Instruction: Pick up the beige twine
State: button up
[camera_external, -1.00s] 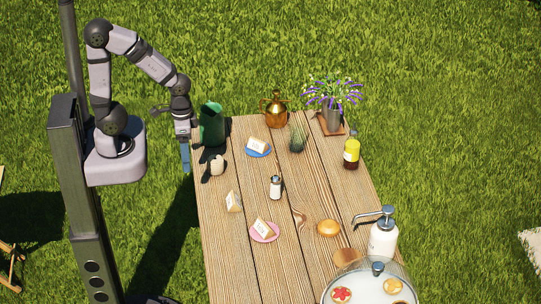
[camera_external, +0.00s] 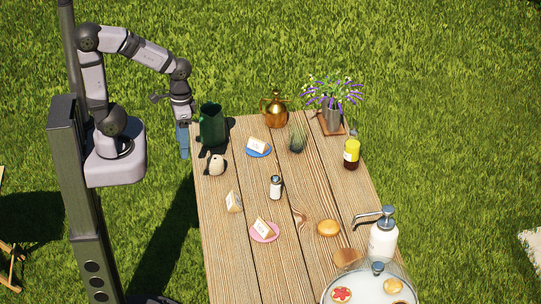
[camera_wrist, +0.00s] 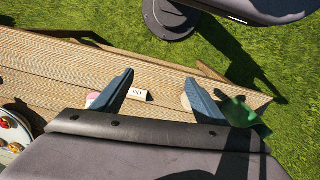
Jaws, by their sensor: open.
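The beige twine (camera_external: 216,165) appears as a small pale roll near the left edge of the wooden table, in front of the green pitcher. My gripper (camera_external: 183,152) hangs just left of the table's edge, to the left of the twine and apart from it. In the wrist view my gripper (camera_wrist: 160,78) shows two blue fingers spread wide with nothing between their tips. A beige rounded patch, likely the twine (camera_wrist: 185,102), shows beside the right finger, which hides part of it.
The green pitcher (camera_external: 212,125) stands close behind the twine. A blue plate (camera_external: 266,152) with a label card lies to the right. A white card (camera_external: 233,201) and a shaker (camera_external: 275,187) stand nearer the front. The table between them is bare.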

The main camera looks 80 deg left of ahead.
jog(key=w+a+n+t+h+b, duration=0.3)
jog(key=a+n+t+h+b, duration=0.25)
jog(key=a+n, duration=0.55)
jog(key=w+a+n+t+h+b, duration=0.2)
jog(key=a+n+t+h+b, duration=0.35)
jog(key=n, duration=0.95)
jog(key=p, duration=0.2)
send_near(212, 158)
jog(key=shift+t, duration=0.3)
jog(key=x, duration=0.4)
jog(key=shift+d+f, duration=0.1)
jog(key=shift+f, duration=0.5)
jog(key=shift+p+x, duration=1.35)
jog(key=shift+x, duration=1.55)
jog(key=shift+w+d+f, duration=0.15)
jog(key=shift+w+d, duration=0.3)
jog(key=shift+d, duration=0.1)
